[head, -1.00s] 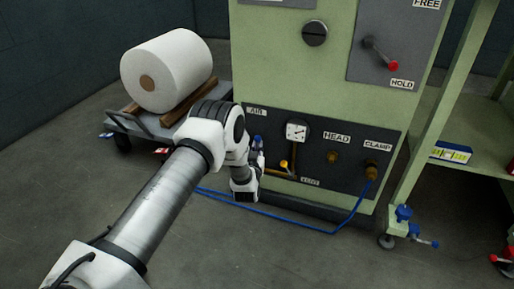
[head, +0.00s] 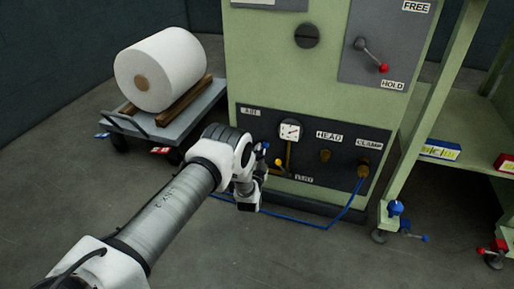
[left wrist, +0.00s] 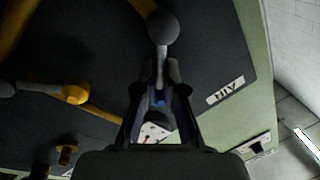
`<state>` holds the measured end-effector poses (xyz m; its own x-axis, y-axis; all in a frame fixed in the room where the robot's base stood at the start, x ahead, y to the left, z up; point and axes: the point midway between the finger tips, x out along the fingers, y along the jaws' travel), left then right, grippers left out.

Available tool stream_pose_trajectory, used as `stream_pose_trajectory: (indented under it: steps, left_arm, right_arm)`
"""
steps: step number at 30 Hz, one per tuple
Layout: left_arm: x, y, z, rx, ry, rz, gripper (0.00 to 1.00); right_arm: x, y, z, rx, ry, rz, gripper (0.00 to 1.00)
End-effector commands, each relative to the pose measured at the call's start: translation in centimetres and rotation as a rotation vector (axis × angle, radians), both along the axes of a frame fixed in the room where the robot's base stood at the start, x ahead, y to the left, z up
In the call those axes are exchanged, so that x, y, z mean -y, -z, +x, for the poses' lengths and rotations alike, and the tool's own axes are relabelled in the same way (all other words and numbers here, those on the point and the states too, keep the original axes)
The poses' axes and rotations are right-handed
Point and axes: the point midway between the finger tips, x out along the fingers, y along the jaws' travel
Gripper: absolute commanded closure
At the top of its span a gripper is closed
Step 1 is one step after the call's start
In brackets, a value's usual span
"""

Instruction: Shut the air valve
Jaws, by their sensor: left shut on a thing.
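The air valve handle has a blue grip (head: 264,147), seen below the AIR label (head: 250,112) on the dark panel in the head view. My left gripper (left wrist: 160,92) is shut on this handle. In the left wrist view, the handle's grey stem runs up from between the fingers to a round hub (left wrist: 163,28), and a bit of blue shows between the fingers. In the head view my own wrist hides most of the gripper. The AIR label also shows upside down in the left wrist view (left wrist: 226,89). My right gripper is not in view.
A gauge (head: 290,131) and a yellow vent lever (head: 278,162) sit just right of the valve. A blue hose (head: 325,226) hangs below the panel. A cart (head: 185,125) with a white roll (head: 170,65) stands left. A green bench (head: 470,128) stands right.

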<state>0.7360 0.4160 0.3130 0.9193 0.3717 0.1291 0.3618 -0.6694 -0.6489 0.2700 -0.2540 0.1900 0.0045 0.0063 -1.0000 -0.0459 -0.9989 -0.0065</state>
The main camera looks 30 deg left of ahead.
Motion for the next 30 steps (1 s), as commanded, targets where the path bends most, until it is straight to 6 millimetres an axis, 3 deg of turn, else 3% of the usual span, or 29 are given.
stream_pose_trajectory:
  steps: [18, 30]
  left_arm:
    - [1.3, 2.4, 0.3, -0.135, 0.001, 0.558, 1.0]
    - [1.4, 3.6, 0.3, -0.192, 0.001, 0.79, 1.0]
  right_arm:
    - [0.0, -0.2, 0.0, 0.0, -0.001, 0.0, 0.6]
    - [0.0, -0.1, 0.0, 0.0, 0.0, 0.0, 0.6]
